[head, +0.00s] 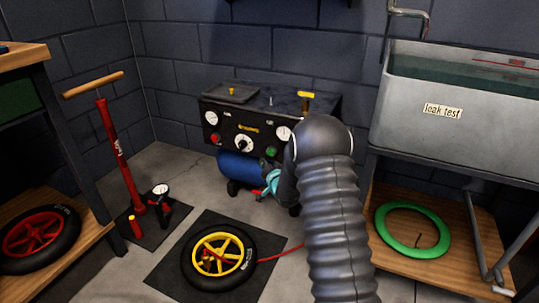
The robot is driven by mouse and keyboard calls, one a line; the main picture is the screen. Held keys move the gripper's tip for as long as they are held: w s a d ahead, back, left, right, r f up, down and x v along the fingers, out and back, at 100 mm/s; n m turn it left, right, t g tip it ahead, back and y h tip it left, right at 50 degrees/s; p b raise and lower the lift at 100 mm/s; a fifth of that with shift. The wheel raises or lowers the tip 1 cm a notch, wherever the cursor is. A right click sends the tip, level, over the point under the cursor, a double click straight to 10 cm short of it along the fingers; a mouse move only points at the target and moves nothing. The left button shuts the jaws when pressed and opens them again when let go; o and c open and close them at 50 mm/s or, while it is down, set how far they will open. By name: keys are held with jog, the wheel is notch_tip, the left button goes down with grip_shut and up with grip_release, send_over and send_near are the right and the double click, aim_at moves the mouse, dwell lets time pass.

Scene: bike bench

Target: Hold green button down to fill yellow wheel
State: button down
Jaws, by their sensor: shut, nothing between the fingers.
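The green button (271,152) is on the black front panel of the compressor (243,130), at its lower right, left of my arm. The yellow wheel (219,258), with a black tyre, lies flat on a dark mat (165,274) on the floor. A red hose (283,254) runs from the wheel to the right and goes behind my arm. My gripper (268,186), with teal fingers, is shut and empty, below the green button and beside the blue tank. It looks apart from the button. My arm hides the panel's right end.
The panel also has a red button (215,138), a dial (243,145) and gauges. A red pump (117,150) stands at left by a red wheel (37,235) on a shelf. At right are a leak test tank (440,110) and a green ring (412,229).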

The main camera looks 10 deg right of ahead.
jog(key=shift+s+a, duration=0.6)
jog(key=shift+s, duration=0.15)
jog(key=s+d+f+n+g+h, duration=0.2)
jog(key=s+f+g, duration=0.45)
jog(key=f, duration=0.45)
jog(key=s+d+r+n+g, duration=0.1)
jog(key=s+g, duration=0.2)
jog(key=s, duration=0.3)
jog(key=s+a+r+n+g+p, duration=0.1)
jog(key=s+r+p, duration=0.9)
jog(key=s+r, duration=2.8)
notch_tip(320, 180, up, 2)
jog(key=shift+s+a+r+n+h+p, duration=0.15)
jog(key=shift+a+n+h+p, duration=0.2)
jog(key=shift+a+n, duration=0.4)
